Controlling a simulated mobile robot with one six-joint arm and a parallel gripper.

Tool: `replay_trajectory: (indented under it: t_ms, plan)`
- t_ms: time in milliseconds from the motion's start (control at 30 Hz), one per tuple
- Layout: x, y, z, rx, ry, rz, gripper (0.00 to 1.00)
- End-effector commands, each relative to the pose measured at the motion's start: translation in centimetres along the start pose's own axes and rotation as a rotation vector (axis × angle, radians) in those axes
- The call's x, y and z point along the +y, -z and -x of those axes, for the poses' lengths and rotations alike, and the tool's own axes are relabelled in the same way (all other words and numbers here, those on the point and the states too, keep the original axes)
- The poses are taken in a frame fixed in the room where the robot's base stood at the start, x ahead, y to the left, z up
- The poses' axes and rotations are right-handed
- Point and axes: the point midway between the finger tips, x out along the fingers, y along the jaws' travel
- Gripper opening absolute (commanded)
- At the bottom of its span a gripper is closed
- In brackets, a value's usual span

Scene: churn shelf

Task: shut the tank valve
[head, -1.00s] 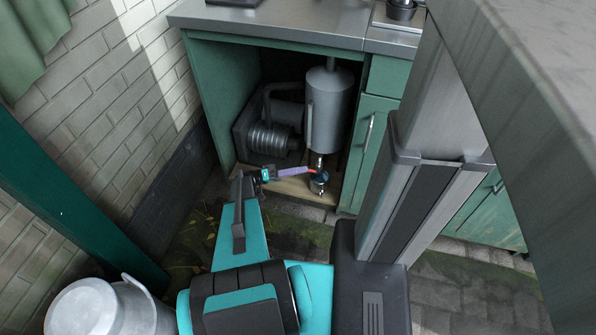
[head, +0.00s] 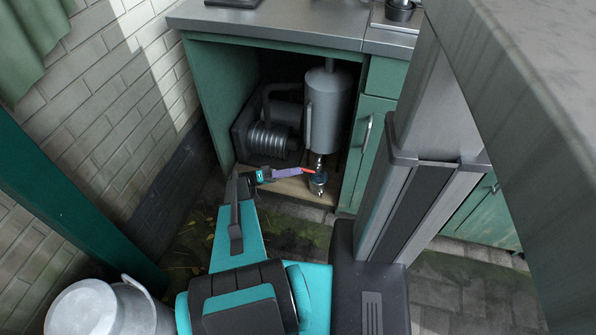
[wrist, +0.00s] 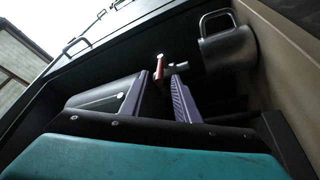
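The grey tank (head: 327,110) stands upright inside the open cabinet in the head view. The valve (head: 318,183) is below it, low near the cabinet floor. Its red lever (head: 309,171) points left towards my gripper (head: 298,172). In the wrist view the red lever (wrist: 159,70) shows at the mouth of my gripper (wrist: 160,78). The two purple fingers are apart, with the lever nearer the left finger and a gap on the right. I cannot tell whether the left finger touches it.
A dark machine with a ribbed cylinder (head: 268,138) fills the cabinet's left part. A green door with a handle (head: 367,130) closes the right side. A metal churn (head: 100,308) stands at the lower left. The worktop (head: 270,22) overhangs the cabinet.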

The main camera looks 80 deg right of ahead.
Motion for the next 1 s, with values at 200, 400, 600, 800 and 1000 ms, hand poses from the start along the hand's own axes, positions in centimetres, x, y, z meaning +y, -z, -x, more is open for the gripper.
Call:
replay_trajectory:
  t_ms: [200,400,600,800,1000]
  plan:
    - [-0.1,0.2,3.5,0.003,0.001,-0.001,0.29]
    - [-0.1,0.2,6.7,0.001,0.001,0.0,0.29]
    - [-0.3,-0.1,9.8,0.001,0.001,0.0,0.29]
    - [-0.2,-0.1,11.3,0.001,0.001,0.001,0.29]
    - [-0.1,0.0,11.9,0.0,0.001,0.001,0.29]
